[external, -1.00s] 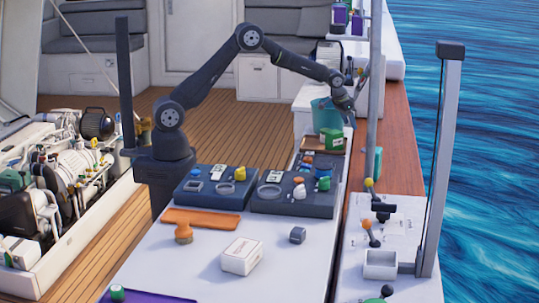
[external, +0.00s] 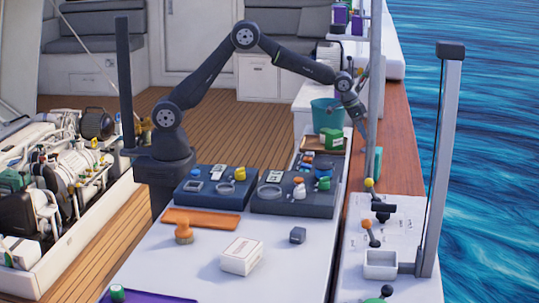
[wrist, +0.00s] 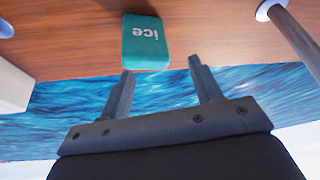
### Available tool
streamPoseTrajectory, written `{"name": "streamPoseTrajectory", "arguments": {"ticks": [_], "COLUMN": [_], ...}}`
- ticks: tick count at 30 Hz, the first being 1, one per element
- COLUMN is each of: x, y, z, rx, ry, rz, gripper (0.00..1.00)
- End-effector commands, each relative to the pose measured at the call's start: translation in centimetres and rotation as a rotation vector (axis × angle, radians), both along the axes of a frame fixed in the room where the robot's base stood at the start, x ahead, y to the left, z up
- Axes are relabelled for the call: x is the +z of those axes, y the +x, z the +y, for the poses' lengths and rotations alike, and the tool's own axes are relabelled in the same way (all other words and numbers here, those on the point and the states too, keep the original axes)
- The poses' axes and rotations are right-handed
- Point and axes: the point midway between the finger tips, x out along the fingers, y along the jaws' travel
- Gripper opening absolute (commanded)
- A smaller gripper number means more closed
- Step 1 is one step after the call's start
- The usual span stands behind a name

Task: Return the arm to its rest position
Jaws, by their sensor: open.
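My dark arm reaches from its base behind the table over to the right in the external view, bent at a high elbow. My gripper (external: 363,130) hangs low at the end, near the pole by the wooden side deck. In the wrist view my gripper (wrist: 161,75) has its two fingers apart with nothing between them. A teal block marked "ice" (wrist: 146,42) lies on the wood past the fingertips. It also shows beside the pole in the external view (external: 375,163).
Two dark trays (external: 256,208) with small parts stand on the white table. A white box (external: 241,257), an orange-handled stamp (external: 184,232) and a grey block (external: 298,235) lie in front. A teal bucket (external: 325,115) and a metal pole (external: 374,60) are close to my gripper.

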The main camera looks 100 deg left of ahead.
Motion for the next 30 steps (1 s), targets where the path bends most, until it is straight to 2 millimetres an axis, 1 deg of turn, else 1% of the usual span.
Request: {"name": "streamPoseTrajectory", "arguments": {"ticks": [1, 15, 30], "x": [0.2, 1.6, 3.1], "y": [0.2, 0.7, 0.0], "z": [-1.1, -10.4, -20.3], "rx": [-0.017, -0.156, -0.305], "ry": [0.000, 0.002, 0.002], "rz": [-0.001, -0.003, -0.007], "gripper": [0.59, 0.59, 0.59]}}
